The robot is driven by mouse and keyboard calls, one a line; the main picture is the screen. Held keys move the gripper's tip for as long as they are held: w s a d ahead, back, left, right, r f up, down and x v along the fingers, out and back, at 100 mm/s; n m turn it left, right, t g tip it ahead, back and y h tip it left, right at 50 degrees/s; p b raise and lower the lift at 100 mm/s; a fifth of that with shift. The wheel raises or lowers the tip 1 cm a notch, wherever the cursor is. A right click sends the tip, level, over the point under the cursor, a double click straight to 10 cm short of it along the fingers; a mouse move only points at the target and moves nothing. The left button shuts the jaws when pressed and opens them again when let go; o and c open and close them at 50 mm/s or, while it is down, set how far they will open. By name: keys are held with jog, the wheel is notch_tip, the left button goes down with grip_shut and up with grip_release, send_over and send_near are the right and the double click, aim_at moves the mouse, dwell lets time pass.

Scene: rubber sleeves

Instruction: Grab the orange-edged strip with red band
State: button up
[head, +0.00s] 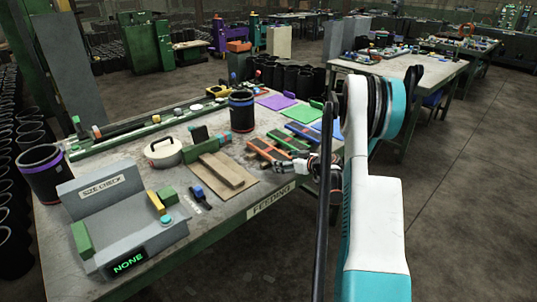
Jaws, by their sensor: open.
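An orange-edged strip (262,146) with a dark middle lies on the workbench (232,190), near its right end. A red band on it is too small to make out. A green-edged strip (288,143) and a blue-edged strip (303,131) lie just beyond it. My gripper (308,164) is over the bench's right edge, to the right of the orange-edged strip's near end. It is open and shows nothing between its fingers. It looks small and partly merged with the strips behind it, so I cannot tell its exact gap to them.
A grey size-check stand (115,222) and a black sleeve with a purple rim (45,173) stand at the left. A black sleeve (242,111), a white round pot (163,151) and a wooden board (222,175) are on the bench. Bare floor (455,200) lies to the right.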

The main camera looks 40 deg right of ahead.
jog(key=c, duration=1.2)
jog(key=shift+o, duration=0.2)
jog(key=shift+r, duration=0.15)
